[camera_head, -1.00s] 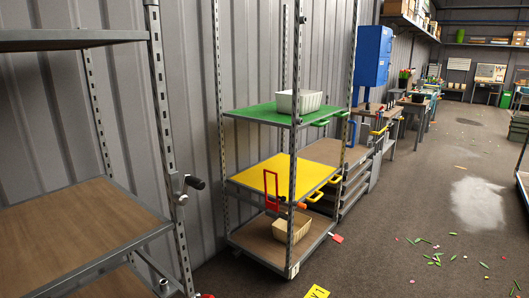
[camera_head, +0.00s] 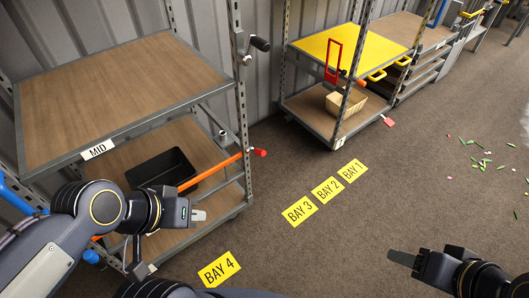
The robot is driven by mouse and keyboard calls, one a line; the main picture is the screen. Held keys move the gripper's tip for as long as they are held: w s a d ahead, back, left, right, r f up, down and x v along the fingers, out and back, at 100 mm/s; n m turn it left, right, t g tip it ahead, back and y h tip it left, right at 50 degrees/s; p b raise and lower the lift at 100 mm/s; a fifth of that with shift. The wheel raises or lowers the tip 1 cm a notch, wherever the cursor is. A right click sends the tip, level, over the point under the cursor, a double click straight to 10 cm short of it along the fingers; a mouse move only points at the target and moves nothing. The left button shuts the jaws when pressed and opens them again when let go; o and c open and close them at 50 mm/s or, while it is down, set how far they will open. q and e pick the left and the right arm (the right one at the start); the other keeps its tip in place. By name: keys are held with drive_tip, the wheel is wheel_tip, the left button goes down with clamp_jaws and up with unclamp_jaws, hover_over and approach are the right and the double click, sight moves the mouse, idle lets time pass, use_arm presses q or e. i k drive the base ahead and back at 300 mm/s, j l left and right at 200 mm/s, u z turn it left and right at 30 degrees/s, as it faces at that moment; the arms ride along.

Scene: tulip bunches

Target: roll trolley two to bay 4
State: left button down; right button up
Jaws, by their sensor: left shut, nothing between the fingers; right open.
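A grey-framed trolley (camera_head: 246,118) with brown wooden shelves and a MID label stands at the left, near me. I cannot read a number on it. An orange bar (camera_head: 213,170) with a red end crosses its front right side. The yellow BAY 4 floor plate (camera_head: 219,269) lies in front of it. My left gripper (camera_head: 201,215) is shut and empty, in front of the trolley's lower part in the picture. My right gripper (camera_head: 400,258) is open and empty, over bare floor at the lower right.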

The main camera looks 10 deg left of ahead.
sight(65, 114)
drive_tip(key=u, duration=1.45)
